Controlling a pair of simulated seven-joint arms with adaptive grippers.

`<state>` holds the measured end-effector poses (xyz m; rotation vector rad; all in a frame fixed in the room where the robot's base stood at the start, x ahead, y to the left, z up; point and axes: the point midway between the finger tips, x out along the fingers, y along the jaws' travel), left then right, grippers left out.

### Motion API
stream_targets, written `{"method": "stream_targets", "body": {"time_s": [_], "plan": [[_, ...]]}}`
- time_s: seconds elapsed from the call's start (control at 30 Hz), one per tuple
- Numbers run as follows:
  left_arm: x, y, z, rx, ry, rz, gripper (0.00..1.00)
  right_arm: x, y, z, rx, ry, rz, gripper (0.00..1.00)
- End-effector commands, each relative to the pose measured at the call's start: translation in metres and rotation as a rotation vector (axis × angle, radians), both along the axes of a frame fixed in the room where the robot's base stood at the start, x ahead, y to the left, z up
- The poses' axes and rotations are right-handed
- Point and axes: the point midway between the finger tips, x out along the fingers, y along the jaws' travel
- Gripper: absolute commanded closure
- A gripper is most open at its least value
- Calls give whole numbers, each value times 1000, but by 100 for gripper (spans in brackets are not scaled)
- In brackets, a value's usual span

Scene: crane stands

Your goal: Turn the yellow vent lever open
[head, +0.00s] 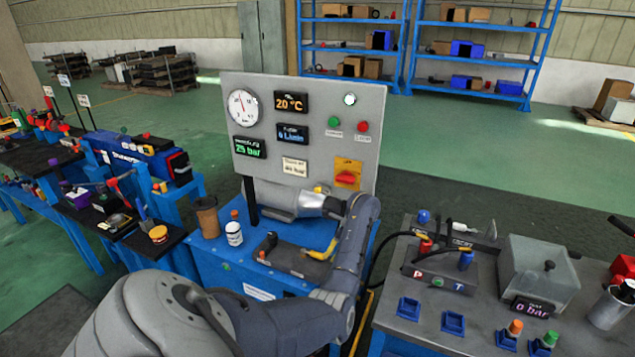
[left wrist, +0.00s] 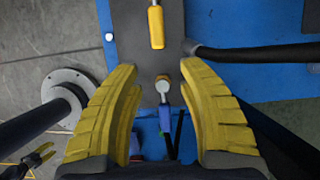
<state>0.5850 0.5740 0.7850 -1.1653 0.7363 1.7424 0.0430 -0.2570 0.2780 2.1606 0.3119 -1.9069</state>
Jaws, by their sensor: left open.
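The yellow vent lever (head: 319,254) is on a dark plate on top of the blue stand, in front of the grey gauge panel. Its yellow handle (left wrist: 156,27) also shows at the top of the left wrist view, beyond my fingertips. My left gripper (left wrist: 158,72) is open, with yellow ribbed fingers spread apart and the handle not between them. A small round knob (left wrist: 162,87) shows in the gap between the fingers. In the head view my left arm reaches over the right part of the stand, and I cannot clearly make out the fingers there. My right gripper is not in view.
The gauge panel (head: 300,130) rises behind the lever. A brown cup (head: 207,218) and a white bottle (head: 234,233) stand at the stand's left edge. A black hose (left wrist: 255,52) runs right of the lever. A second bench (head: 420,335) stands at the right.

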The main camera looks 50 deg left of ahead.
Motion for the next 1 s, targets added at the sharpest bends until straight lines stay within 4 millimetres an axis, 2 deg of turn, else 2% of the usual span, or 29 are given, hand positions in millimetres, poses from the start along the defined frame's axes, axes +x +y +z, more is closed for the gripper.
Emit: {"method": "stream_targets", "body": {"time_s": [0.03, 0.27, 0.4, 0.6, 1.0], "plan": [[-5, 10, 0, 3, 1, 3, 60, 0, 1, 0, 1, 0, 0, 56], [-22, 46, 1, 4, 2, 2, 60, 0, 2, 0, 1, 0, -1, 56], [-25, 52, -20, 1, 3, 1, 60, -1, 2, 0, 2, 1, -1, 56], [-28, 58, -38, 0, 2, -1, 60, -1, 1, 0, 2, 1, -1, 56], [-29, 61, -46, 1, 0, 0, 60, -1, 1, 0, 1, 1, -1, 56]]}}
